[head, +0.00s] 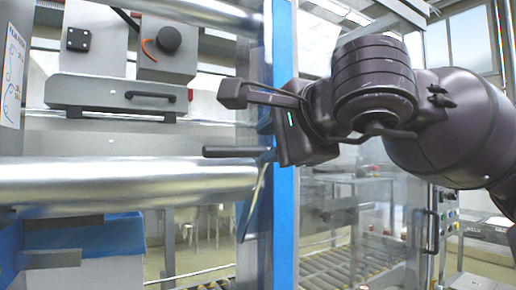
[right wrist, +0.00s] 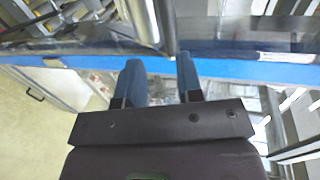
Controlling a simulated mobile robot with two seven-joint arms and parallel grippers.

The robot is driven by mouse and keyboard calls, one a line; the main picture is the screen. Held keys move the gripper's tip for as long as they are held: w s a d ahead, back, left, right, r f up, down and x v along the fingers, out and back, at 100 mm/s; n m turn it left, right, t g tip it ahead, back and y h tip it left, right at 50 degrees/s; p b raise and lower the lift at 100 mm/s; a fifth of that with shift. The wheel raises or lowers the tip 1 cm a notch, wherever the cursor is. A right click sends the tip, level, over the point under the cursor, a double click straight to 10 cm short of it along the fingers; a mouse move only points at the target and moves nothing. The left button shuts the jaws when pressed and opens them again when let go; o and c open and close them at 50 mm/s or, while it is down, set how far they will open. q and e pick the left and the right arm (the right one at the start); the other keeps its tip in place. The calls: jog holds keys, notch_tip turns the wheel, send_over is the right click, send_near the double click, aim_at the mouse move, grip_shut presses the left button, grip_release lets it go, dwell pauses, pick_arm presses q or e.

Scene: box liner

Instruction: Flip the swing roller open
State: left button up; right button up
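The swing roller (head: 130,182) is a thick silver cylinder lying level across the left half of the head view, its right end close to a blue upright post. A dark handle bar (head: 230,152) sticks out level above the roller's right end. In the right wrist view the silver roller (right wrist: 141,18) runs away at the top, with a dark rod beside it. My right gripper (head: 265,142) is at the post, at the handle's right end. Its two fingers (right wrist: 162,70) are apart, with the rod's near end just beyond their tips; contact cannot be told. My left gripper is not in view.
The blue post (head: 286,215) stands upright right beside my right gripper. A second silver roller (head: 190,10) crosses above. Grey machine boxes with a black knob (head: 169,39) and a handle are at the upper left. A conveyor (head: 340,265) lies behind, lower right.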

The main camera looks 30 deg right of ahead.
jog(key=v, duration=0.3)
jog(key=shift+r, duration=0.1)
dwell(0.4)
